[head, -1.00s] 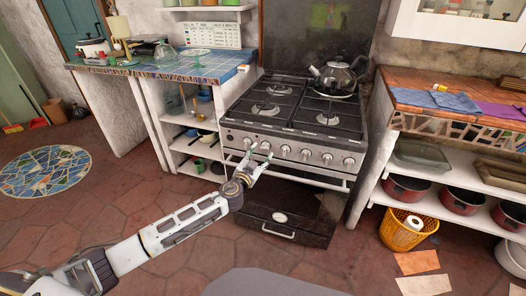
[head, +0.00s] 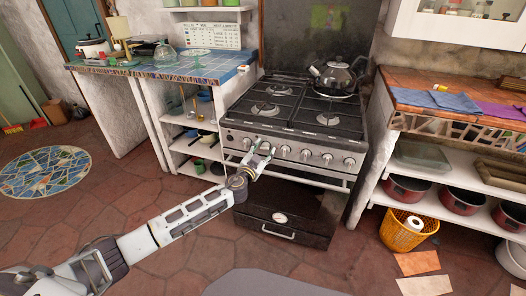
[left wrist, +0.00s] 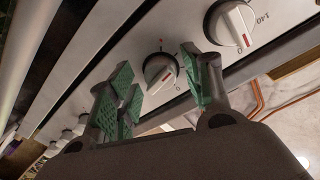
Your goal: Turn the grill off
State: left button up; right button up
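The stove (head: 290,125) stands in the middle of the head view, with a row of knobs along its front panel. My left gripper (head: 263,148) is at that panel, left of its middle. In the left wrist view, its green-padded fingers (left wrist: 163,90) are apart, on either side of a white knob (left wrist: 158,72). Contact between pads and knob cannot be told. Another knob (left wrist: 231,22), marked 0 and 140, is at upper right. Which knob works the grill is not readable. My right gripper is out of view.
A kettle (head: 338,76) stands on the stove's back right. An oven handle bar runs just below the knobs. A blue-tiled counter (head: 205,68) is at left, a wooden-topped counter (head: 400,98) at right. The floor before the stove is mostly clear.

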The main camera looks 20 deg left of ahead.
pick_arm(q)
jog(key=c, duration=0.8)
